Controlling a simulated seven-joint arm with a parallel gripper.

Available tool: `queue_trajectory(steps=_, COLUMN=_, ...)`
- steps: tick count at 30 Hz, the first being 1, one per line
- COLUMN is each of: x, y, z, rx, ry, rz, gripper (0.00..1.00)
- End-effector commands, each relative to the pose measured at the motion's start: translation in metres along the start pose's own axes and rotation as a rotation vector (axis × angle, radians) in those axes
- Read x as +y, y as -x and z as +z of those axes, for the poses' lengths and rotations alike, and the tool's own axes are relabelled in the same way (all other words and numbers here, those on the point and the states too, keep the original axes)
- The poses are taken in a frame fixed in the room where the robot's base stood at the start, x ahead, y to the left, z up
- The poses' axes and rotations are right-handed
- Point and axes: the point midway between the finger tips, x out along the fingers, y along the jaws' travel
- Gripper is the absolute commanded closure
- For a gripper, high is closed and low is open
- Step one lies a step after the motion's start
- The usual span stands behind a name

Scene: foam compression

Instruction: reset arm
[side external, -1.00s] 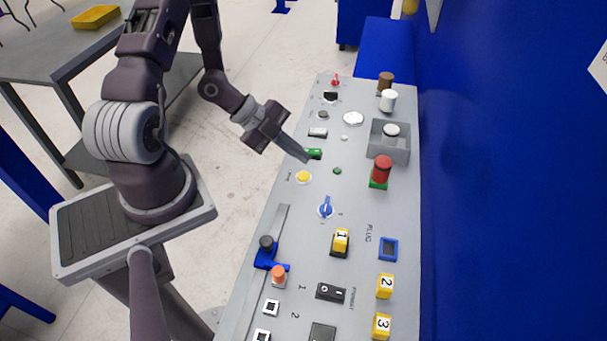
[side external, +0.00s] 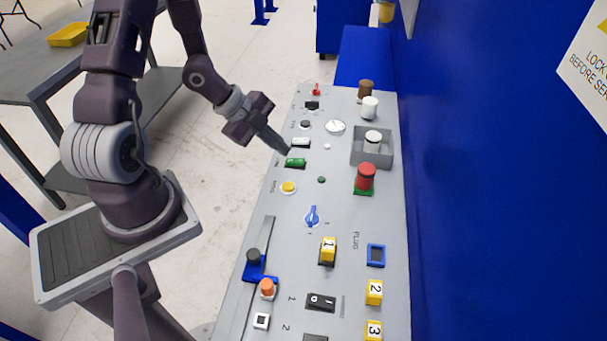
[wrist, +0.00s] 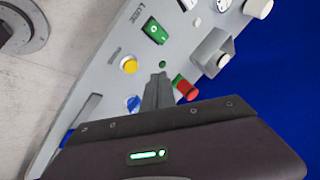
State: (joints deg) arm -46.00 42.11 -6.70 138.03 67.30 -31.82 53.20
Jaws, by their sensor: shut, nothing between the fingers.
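My gripper (side external: 287,150) is shut and empty. In the side external view its tip is over the left edge of the grey panel (side external: 340,215), close to the green rocker switch (side external: 295,162). I cannot tell whether it touches the panel. In the wrist view the closed fingers (wrist: 160,85) point up the picture, below the green switch (wrist: 156,32) and to the right of the yellow button (wrist: 129,65). A red cylinder on a green base (side external: 365,178) stands on the panel to the right of the gripper.
The panel also carries a grey open box (side external: 371,160), a blue knob (side external: 312,216), a slider with a black knob (side external: 254,257) and several yellow numbered blocks. A blue wall (side external: 480,200) closes off the right. A grey table with a yellow tray (side external: 69,35) stands at the upper left.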

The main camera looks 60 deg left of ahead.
Motion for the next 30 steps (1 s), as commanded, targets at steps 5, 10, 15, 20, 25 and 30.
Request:
queue_trajectory(steps=5, x=-0.058, y=0.076, z=-0.007, rx=-0.4, ry=0.237, rz=-0.112, gripper=1.0)
queue_trajectory(steps=10, x=-0.052, y=0.169, z=-0.074, rx=-0.497, ry=0.696, rz=-0.308, gripper=1.0)
queue_trajectory(steps=15, x=0.012, y=0.223, z=-0.148, rx=-0.346, ry=1.113, rz=-0.298, gripper=1.0)
queue_trajectory(steps=20, x=0.054, y=0.243, z=-0.18, rx=-0.256, ry=1.278, rz=-0.209, gripper=1.0)
queue_trajectory(steps=25, x=0.06, y=0.245, z=-0.184, rx=-0.248, ry=1.3, rz=-0.192, gripper=1.0)
queue_trajectory(steps=30, x=0.059, y=0.245, z=-0.184, rx=-0.249, ry=1.298, rz=-0.194, gripper=1.0)
